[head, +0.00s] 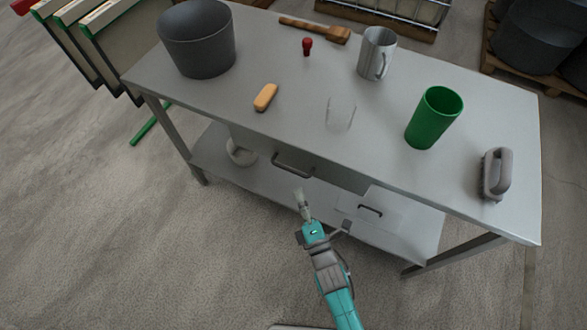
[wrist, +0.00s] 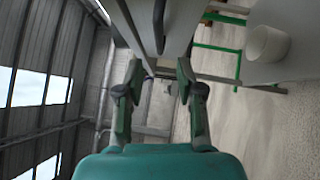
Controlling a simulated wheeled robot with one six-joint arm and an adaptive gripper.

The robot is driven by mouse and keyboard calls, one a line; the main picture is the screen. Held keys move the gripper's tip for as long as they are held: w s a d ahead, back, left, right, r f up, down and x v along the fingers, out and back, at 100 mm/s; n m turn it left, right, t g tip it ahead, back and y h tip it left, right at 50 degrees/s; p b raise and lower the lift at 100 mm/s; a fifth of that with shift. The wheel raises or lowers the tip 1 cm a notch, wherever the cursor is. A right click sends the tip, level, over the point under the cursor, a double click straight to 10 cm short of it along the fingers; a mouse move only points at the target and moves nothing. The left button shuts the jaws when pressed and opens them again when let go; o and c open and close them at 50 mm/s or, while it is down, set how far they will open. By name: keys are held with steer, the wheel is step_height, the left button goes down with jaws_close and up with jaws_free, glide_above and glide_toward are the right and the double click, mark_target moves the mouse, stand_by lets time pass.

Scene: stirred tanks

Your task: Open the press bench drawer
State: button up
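The grey metal press bench (head: 285,110) has a drawer (head: 330,174) under its top with a dark bar handle (head: 293,171). The drawer looks closed. My gripper (head: 301,194) is just in front of and below this handle in the head view. In the wrist view my gripper (wrist: 160,68) is open, its two fingers apart with nothing between the tips. A dark bar (wrist: 158,25), which looks like the handle, lies beyond the fingertips, roughly in line with the gap; I see no contact.
A second dark handle (head: 370,210) is on a pale box on the lower shelf. A white round container (head: 240,152) stands on that shelf. On top are a grey bucket (head: 198,40), green cup (head: 434,118), steel mug (head: 376,54) and clear glass (head: 340,113). Open floor lies in front.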

mark_target(289, 169)
steer(key=x, duration=0.9)
steer(key=shift+w+a+r, duration=0.1)
steer(key=shift+w, duration=0.1)
jaws_close()
